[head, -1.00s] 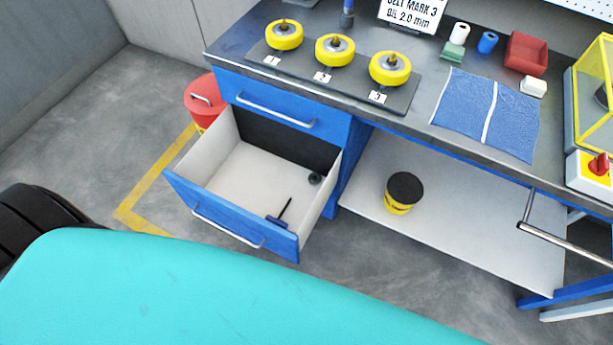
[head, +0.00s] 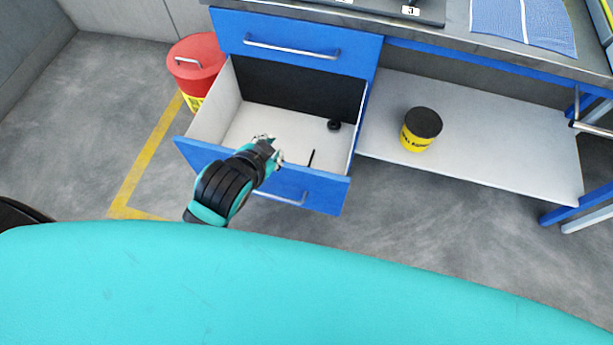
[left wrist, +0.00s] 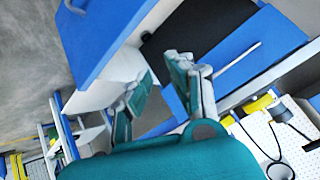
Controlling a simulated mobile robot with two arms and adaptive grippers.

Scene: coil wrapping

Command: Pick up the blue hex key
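The hex key (head: 311,158) lies in the open drawer (head: 208,112). Only its dark thin shaft shows above the drawer front in the head view; the front hides its lower end. My left gripper (head: 268,146) is over the drawer front, left of the hex key and apart from it. In the left wrist view my left gripper (left wrist: 160,88) has its two fingers spread, with nothing between them. I cannot make out the hex key in that view. My right gripper is not in view.
A small black round part (head: 334,125) lies at the drawer's back right. The closed blue drawer (head: 290,50) is above. A yellow tub with a black lid (head: 421,130) stands on the lower shelf (head: 480,150). A red bin (head: 195,65) stands to the left.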

